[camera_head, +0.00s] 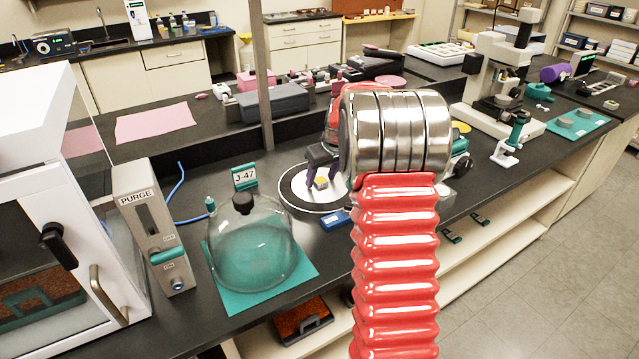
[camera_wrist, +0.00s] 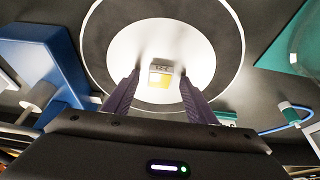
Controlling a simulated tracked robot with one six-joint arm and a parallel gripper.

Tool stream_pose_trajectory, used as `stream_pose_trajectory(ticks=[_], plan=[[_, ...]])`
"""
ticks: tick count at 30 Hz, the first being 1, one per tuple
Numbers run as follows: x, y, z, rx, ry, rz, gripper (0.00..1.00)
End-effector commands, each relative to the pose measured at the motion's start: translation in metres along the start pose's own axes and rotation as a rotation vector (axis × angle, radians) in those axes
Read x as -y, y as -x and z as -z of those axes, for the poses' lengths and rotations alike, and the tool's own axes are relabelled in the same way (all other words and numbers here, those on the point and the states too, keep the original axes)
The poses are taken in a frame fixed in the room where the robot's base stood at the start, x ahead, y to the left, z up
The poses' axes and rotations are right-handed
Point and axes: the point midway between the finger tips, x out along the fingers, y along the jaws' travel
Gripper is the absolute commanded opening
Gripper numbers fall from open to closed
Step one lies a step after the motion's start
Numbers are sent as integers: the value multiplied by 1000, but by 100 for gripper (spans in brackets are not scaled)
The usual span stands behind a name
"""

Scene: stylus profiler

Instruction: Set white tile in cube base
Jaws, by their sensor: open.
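A small block (camera_wrist: 161,77) with a pale grey, marked part and a yellow-orange part sits on a round white disc (camera_wrist: 124,40) with a dark surround and white outer ring. I cannot tell whether it is the cube base, or whether a separate white tile is on it. In the head view the block (camera_head: 321,183) looks small and yellowish on the disc (camera_head: 299,186). My gripper (camera_wrist: 160,78) is open. Its two purple fingers stand apart on either side of the block, pointing at the disc; contact is unclear. My gripper shows partly behind my arm in the head view (camera_head: 322,178).
A clear dome (camera_head: 250,255) on a teal mat (camera_head: 302,275) stands left of the disc, with a J-47 sign (camera_head: 245,177) behind it. A PURGE box (camera_head: 150,225) stands farther left. A blue object (camera_head: 335,220) lies near the disc. The bench's front edge is close.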

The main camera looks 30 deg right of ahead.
Motion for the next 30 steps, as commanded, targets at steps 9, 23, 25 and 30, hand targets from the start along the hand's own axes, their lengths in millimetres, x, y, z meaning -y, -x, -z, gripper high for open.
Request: stream_pose_trajectory(ticks=[9, 23, 25, 30], plan=[[0, 0, 0, 0, 0, 0, 41], [0, 0, 0, 0, -1, 0, 9], [-1, 0, 0, 0, -1, -1, 8], [-1, 1, 0, 0, -1, -1, 8]])
